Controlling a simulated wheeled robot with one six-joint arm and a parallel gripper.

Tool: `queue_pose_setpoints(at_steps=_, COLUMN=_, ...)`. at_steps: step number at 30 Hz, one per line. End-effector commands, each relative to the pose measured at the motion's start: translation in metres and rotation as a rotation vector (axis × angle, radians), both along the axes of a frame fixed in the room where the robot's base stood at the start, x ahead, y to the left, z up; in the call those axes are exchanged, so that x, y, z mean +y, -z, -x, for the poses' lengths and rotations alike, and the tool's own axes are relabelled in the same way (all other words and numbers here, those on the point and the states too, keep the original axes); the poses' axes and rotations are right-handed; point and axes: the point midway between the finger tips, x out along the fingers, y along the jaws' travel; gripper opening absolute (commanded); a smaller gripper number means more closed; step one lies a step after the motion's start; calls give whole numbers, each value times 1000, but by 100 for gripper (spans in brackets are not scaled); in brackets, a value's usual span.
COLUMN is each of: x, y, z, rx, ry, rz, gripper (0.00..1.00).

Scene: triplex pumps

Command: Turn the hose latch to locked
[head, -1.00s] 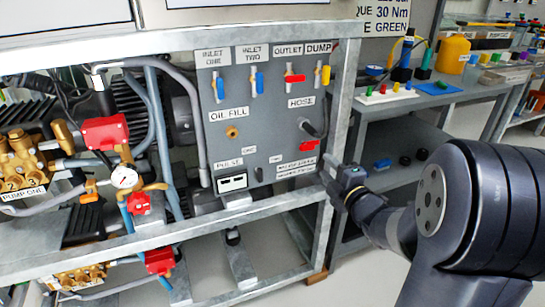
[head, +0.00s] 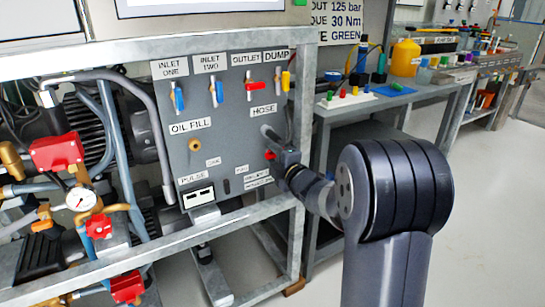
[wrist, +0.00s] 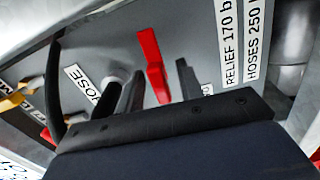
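The red hose latch (wrist: 150,60) is a flat lever on the grey panel. In the wrist view it lies between the two fingers of my gripper (wrist: 157,78), which stand apart with gaps on both sides. Whether the fingers reach past it in depth I cannot tell. In the head view only a bit of the red latch (head: 269,155) shows beside my gripper (head: 280,163), below the HOSE label (head: 263,110) and the grey hose end (head: 268,133). The HOSE label also shows in the wrist view (wrist: 103,100).
Above are blue inlet levers (head: 178,98), a red outlet lever (head: 255,86) and a yellow dump lever (head: 285,81). The galvanized frame post (head: 302,110) stands close right of my gripper. A workbench (head: 390,100) with small parts is behind. The floor at right is clear.

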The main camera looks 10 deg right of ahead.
Motion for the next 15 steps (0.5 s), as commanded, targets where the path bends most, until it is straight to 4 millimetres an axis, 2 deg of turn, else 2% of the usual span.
queue_pose_setpoints(at_steps=5, x=0, y=0, z=0, rx=0, ry=0, rz=0, gripper=35)
queue_pose_setpoints(at_steps=15, x=0, y=0, z=0, rx=0, ry=0, rz=0, gripper=8)
